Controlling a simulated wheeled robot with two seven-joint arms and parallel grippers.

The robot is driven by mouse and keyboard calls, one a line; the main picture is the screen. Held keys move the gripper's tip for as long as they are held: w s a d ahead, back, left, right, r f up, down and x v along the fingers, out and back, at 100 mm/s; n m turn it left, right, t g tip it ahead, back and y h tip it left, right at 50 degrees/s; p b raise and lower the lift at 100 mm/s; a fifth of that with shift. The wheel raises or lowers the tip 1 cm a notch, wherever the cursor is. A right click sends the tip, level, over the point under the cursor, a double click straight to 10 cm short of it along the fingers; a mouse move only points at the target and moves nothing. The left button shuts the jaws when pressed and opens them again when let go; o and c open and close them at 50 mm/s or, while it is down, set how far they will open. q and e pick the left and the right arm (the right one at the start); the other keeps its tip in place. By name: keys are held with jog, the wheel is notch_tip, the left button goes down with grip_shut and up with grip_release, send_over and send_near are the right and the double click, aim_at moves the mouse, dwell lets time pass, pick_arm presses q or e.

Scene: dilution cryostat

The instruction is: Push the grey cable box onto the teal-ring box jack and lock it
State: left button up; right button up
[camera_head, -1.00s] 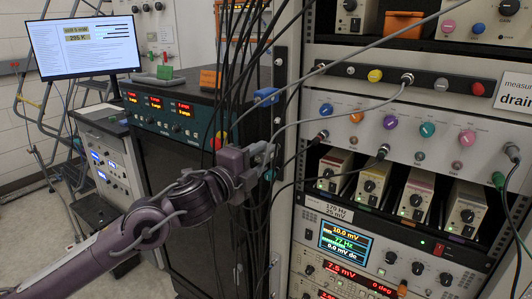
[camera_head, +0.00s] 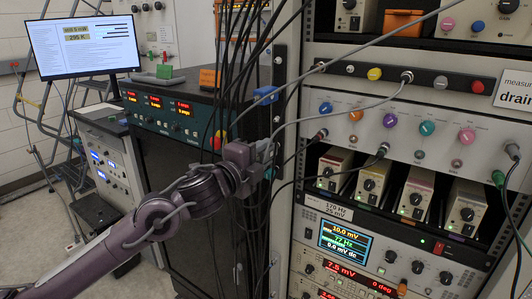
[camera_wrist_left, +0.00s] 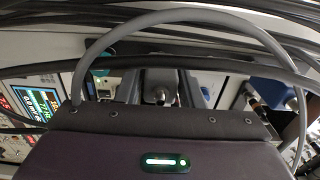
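My left gripper (camera_head: 265,152) is at the left edge of the instrument rack, among hanging black cables. In the left wrist view its fingers (camera_wrist_left: 158,92) stand on either side of a grey block, which looks like the grey cable box (camera_wrist_left: 158,80); they appear closed on it. In the head view the box is mostly hidden by the gripper, and a grey cable (camera_head: 330,113) runs from there to the upper panel. A small teal spot (camera_head: 268,173) shows just below the fingers; I cannot tell if it is the jack's ring. Contact between box and jack is hidden. My right gripper is out of view.
Black cables (camera_head: 240,60) hang close around the gripper. A blue block (camera_head: 266,95) sits above it on the rack's side. The knob panel (camera_head: 460,150) is to the right, and the dark cabinet (camera_head: 170,165) with red displays is behind my arm.

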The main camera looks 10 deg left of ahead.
pick_arm(q)
jog(key=c, duration=0.6)
jog(key=shift+s+a+f, duration=0.1)
jog(key=shift+s, duration=0.05)
jog(key=shift+s+a, duration=0.25)
jog(key=shift+s, duration=0.3)
jog(key=shift+s, duration=0.1)
jog(key=shift+s+a, duration=0.2)
jog(key=shift+s, duration=0.25)
jog(key=b+v, duration=0.1)
jog(key=v, duration=0.3)
jog(key=shift+s, duration=0.2)
